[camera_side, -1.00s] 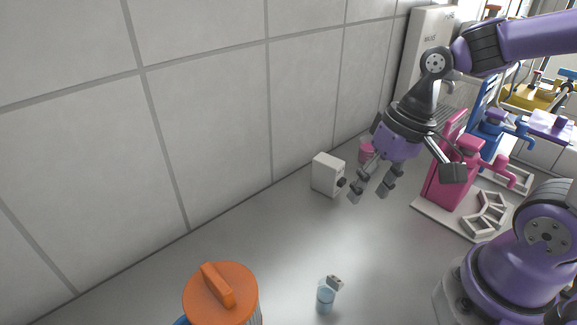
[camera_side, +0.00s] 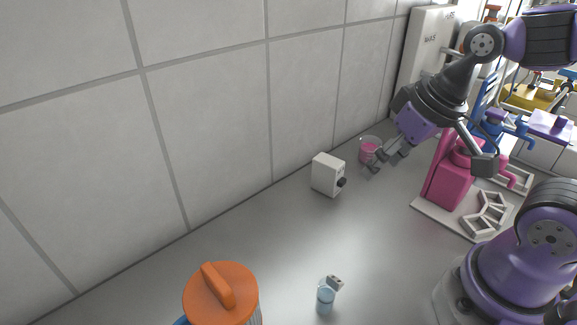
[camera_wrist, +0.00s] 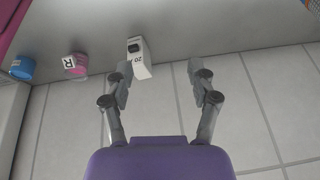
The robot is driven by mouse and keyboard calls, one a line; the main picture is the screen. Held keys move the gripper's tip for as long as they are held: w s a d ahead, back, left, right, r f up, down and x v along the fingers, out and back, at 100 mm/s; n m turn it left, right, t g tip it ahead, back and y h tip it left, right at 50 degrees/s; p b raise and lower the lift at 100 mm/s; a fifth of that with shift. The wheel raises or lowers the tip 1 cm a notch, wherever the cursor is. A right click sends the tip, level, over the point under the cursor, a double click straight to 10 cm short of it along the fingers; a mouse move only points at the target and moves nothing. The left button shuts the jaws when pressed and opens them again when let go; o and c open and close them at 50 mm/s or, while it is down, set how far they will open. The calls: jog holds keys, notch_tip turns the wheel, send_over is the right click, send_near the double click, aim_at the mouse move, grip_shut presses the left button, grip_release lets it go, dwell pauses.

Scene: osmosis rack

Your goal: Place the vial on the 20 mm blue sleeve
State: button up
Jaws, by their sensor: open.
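A small clear container with light blue in it (camera_side: 325,299) stands at the bottom middle of the side view; I cannot tell whether it is the vial or the blue sleeve. A small grey piece (camera_side: 335,282) sits right behind it. My gripper (camera_side: 386,160) is open and empty, tilted, above the far part of the bench near a pink cup (camera_side: 369,147). In the wrist view my gripper (camera_wrist: 163,84) has its fingers spread with nothing between them. A blue cup (camera_wrist: 22,67) and the pink cup (camera_wrist: 75,66) are at the left there. No lettering names a sleeve legibly.
A white box with a black knob (camera_side: 326,174) stands by the tiled wall; it shows in the wrist view (camera_wrist: 140,68) beyond the left finger. A pink stand (camera_side: 453,184) is at the right, and an orange-lidded jar (camera_side: 221,294) at the front. The bench middle is clear.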

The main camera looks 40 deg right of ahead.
aim_at(325, 297)
jog(key=a+f+m+g+y, duration=0.2)
jog(key=f+m+y, duration=0.1)
jog(key=f+m, duration=0.1)
jog(key=s+a+f+m+g+y, duration=0.1)
jog(key=a+f+m+g+y, duration=0.1)
jog(key=a+f+m+y, duration=0.1)
jog(key=a+f+m+g+y, duration=0.2)
jog(key=f+m+g+y, duration=0.1)
jog(key=f+m+y, duration=0.1)
jog(key=shift+s+a+f+m, duration=0.2)
jog(key=shift+a+f+m, duration=0.15)
jog(key=shift+f+m, duration=0.15)
jog(key=shift+s+a+m+y, duration=0.1)
jog(key=shift+a+m+y, duration=0.35)
jog(key=shift+m+y, duration=0.6)
jog(key=shift+a, duration=0.2)
jog(key=shift+m, duration=0.25)
jog(key=x, duration=0.7)
jog(key=shift+s+a, duration=0.15)
jog(key=shift+a, duration=0.05)
grip_shut()
jog(key=shift+r, duration=0.1)
